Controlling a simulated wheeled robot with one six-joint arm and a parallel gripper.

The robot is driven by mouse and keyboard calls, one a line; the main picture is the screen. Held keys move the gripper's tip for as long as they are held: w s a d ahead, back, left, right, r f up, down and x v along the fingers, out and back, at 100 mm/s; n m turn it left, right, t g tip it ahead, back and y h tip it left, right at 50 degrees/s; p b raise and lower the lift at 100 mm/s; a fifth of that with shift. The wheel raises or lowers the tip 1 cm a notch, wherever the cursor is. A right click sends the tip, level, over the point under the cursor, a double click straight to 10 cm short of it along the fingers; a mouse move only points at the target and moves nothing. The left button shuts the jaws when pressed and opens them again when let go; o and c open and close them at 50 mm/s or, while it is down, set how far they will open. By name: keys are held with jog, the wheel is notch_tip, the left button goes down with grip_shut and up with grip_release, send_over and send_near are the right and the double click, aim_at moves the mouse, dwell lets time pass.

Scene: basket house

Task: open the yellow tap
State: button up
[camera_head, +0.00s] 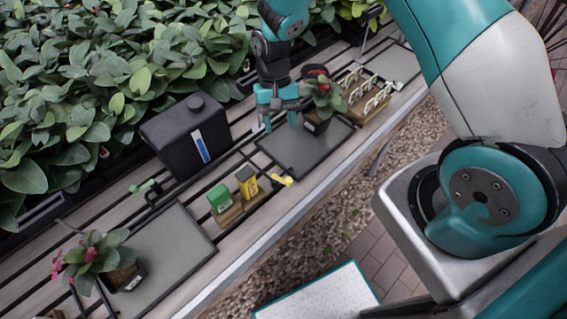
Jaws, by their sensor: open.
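The yellow tap (284,180) is a small yellow fitting low on the bench, just right of a yellow box and close to the bench's front edge. It is too small to tell how its handle is turned. My gripper (280,122) points down over the bench, above the back part of a grey tray and behind the yellow tap in the picture. Its fingers are apart with nothing between them. It is clear of the tap and left of a potted plant. A green tap (145,186) stands farther left.
A black canister (170,140) stands behind. Potted plants (322,100) (92,262) stand on grey trays. A wooden rack (368,98) is at right. Dense foliage (120,65) fills the back.

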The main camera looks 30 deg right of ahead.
aim_at(289, 179)
jog(key=b+x, duration=0.3)
jog(key=x, duration=0.2)
jog(key=b+x, duration=0.4)
jog(key=x, duration=0.2)
jog(key=d+b+x, duration=0.1)
jog(key=b+x, duration=0.3)
jog(key=x, duration=0.1)
jog(key=shift+s+f, duration=0.2)
jog(key=shift+f, duration=0.15)
jog(key=shift+c, duration=0.5)
